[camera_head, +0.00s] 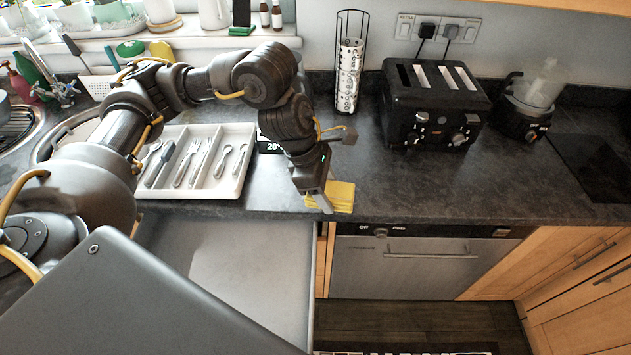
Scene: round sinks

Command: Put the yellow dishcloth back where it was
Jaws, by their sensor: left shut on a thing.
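The yellow dishcloth (342,197) lies flat at the front edge of the dark countertop (430,190), to the right of the cutlery tray. My left gripper (322,202) points down from above and is shut on the dishcloth, at its left part. The gripper hides part of the cloth. My right gripper is not in view.
A white cutlery tray (236,165) stands left of the gripper. The counter in front of the toaster is clear. A dishwasher (408,262) is below.

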